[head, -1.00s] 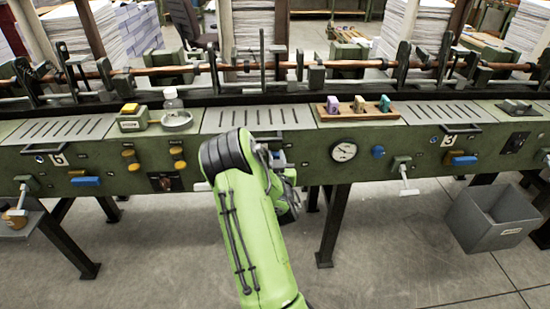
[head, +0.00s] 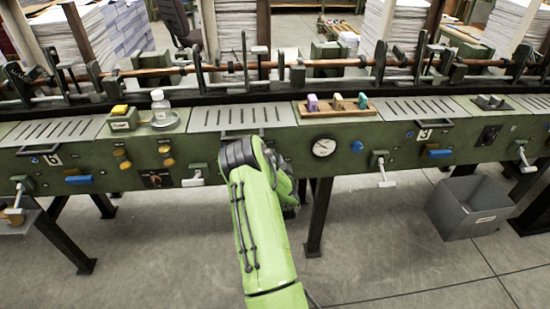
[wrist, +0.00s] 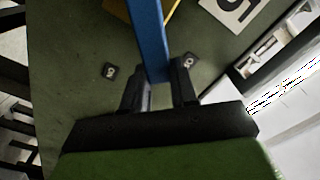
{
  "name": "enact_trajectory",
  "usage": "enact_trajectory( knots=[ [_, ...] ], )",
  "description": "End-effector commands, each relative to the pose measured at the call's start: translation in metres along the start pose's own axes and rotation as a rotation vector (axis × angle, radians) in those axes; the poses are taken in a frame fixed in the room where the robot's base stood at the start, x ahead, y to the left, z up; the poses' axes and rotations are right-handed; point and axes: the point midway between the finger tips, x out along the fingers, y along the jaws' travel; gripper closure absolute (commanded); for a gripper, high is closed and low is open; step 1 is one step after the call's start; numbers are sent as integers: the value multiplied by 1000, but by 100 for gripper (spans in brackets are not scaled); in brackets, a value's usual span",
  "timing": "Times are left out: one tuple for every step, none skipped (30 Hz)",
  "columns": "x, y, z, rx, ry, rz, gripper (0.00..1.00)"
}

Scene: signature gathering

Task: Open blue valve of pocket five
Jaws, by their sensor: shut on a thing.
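The blue valve handle (wrist: 148,38) of pocket five stands as a long blue bar in the wrist view, its lower end between my fingers. My gripper (wrist: 161,78) is shut on that end. A white number plate (wrist: 232,12) reading 5 sits at the top right of the green panel, partly cut off. In the head view my green arm hides the gripper and this valve.
The long green machine carries other blue handles, at the left (head: 78,180) and right (head: 440,153). White levers (head: 193,179) and (head: 383,170) jut from its front. A round gauge (head: 324,147) is right of my arm. A grey bin (head: 470,207) stands on the floor; floor in front is clear.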

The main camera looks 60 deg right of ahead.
Motion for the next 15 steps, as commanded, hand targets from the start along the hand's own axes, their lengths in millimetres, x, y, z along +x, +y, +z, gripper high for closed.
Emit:
enact_trajectory(
  knots=[
    [0,4,1,41,0,2,100],
    [0,6,1,70,0,2,100],
    [0,8,2,109,0,2,100],
    [0,10,2,136,0,2,100],
    [0,12,3,164,0,2,100],
    [0,14,3,202,0,2,100],
    [0,16,4,232,0,2,100],
    [0,18,5,260,0,2,100],
    [0,20,6,297,-1,3,100],
    [0,22,7,325,0,3,100],
    [0,24,7,351,0,3,100],
    [0,27,9,387,0,3,100],
    [0,28,9,413,1,3,100],
    [0,30,10,437,1,2,100],
    [0,32,11,470,1,2,100]
  ],
)
